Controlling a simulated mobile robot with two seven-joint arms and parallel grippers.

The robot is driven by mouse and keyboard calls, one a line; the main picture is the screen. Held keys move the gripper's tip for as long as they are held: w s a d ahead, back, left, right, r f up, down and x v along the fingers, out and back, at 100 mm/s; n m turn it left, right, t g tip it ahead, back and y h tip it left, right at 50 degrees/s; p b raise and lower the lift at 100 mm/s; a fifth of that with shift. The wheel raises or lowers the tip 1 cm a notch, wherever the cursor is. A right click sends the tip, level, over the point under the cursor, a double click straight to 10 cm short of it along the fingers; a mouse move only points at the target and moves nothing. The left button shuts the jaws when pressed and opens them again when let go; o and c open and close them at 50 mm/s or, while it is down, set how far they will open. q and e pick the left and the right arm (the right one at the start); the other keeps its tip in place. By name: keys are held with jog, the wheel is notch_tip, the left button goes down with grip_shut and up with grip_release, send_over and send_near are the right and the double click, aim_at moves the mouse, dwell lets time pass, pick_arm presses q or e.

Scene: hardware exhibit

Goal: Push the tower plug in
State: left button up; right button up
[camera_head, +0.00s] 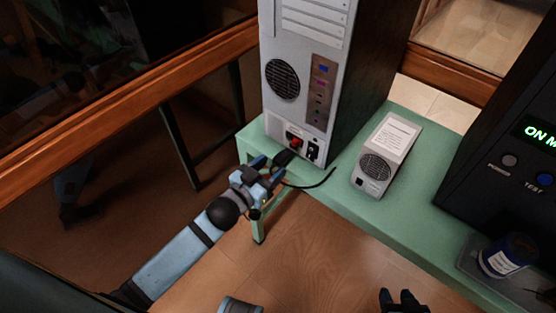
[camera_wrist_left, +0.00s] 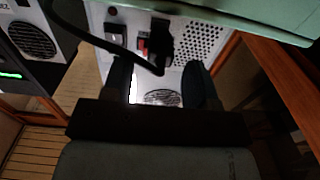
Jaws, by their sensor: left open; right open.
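The tower (camera_head: 305,85) stands on the green table with its grey back panel facing me. A red switch (camera_head: 295,141) and a socket area are low on that panel. In the left wrist view the black tower plug (camera_wrist_left: 161,42) shows at the panel beside the red switch, with its black cable (camera_wrist_left: 112,45) curving away. I cannot tell how deep it sits. My left gripper (camera_head: 270,168) is open in front of the panel's lower part; its two fingers (camera_wrist_left: 158,82) are apart, with the plug ahead between their lines. My right gripper (camera_head: 403,298) is open at the bottom edge.
A small grey power unit (camera_head: 386,153) with a label and fan stands right of the tower on the green table (camera_head: 425,205). A black console (camera_head: 515,150) and a blue jar (camera_head: 508,255) are further right. Wooden rails (camera_head: 130,85) run behind at the left.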

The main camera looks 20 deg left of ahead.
aim_at(286, 152)
pick_arm(q)
jog(key=shift+x, duration=1.7)
grip_shut()
jog(key=shift+x, duration=1.65)
